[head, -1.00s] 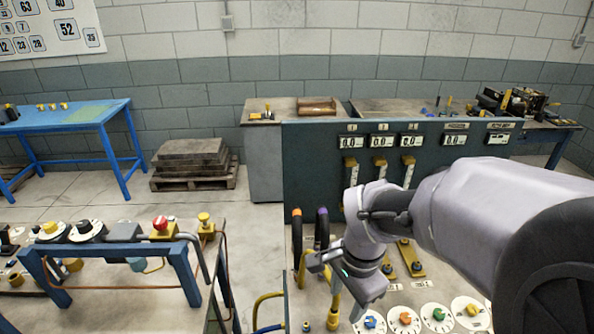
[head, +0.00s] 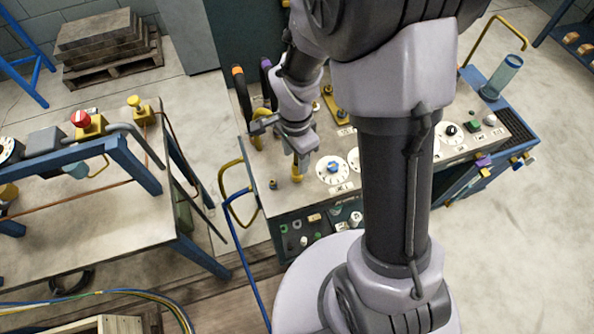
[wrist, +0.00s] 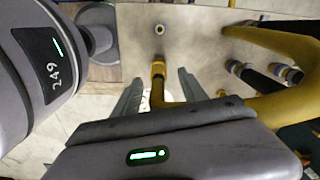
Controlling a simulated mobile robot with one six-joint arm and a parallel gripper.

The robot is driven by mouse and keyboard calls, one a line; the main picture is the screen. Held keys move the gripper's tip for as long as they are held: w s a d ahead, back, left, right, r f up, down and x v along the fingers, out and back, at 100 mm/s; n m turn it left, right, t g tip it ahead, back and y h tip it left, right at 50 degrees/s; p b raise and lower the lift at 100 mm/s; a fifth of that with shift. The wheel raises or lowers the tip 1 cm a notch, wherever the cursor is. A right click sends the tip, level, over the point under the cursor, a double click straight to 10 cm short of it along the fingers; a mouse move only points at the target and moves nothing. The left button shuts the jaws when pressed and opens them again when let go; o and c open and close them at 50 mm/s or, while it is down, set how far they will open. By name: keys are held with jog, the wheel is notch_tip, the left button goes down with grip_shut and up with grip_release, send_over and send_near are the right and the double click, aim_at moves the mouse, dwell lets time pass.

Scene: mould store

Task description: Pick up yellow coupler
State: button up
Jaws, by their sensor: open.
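The yellow coupler (wrist: 158,70) shows in the wrist view as a yellow upright piece with a round, hollow end. It also shows in the head view (head: 296,172), just below my gripper (head: 284,143) at the console's front left corner. In the wrist view my gripper (wrist: 160,92) is open, with one grey finger on each side of the coupler in the picture. I cannot tell whether either finger touches it. The coupler's lower part is hidden behind my gripper housing.
A thick yellow hose (wrist: 270,45) and dark hoses with purple bands (wrist: 238,70) lie close on the right in the wrist view. A small stub fitting (head: 272,184) and a white dial (head: 333,169) are nearby. A blue-framed bench (head: 110,215) stands left.

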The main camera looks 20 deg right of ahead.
notch_tip(320, 180, down, 4)
jog(key=shift+s+f+b, duration=0.15)
jog(key=shift+b, duration=0.45)
grip_shut()
jog(key=shift+r, duration=0.2)
jog(key=r+p, duration=0.1)
jog(key=r, duration=0.1)
jog(key=r+p, duration=0.1)
jog(key=shift+s+d+r, duration=0.1)
jog(key=shift+s+r, duration=0.1)
jog(key=shift+r, duration=0.2)
jog(key=s+d+r+b, duration=0.1)
jog(key=s+b, duration=1.1)
jog(key=s, duration=0.3)
jog(key=shift+s+d+b, duration=0.25)
jog(key=shift+b, duration=0.15)
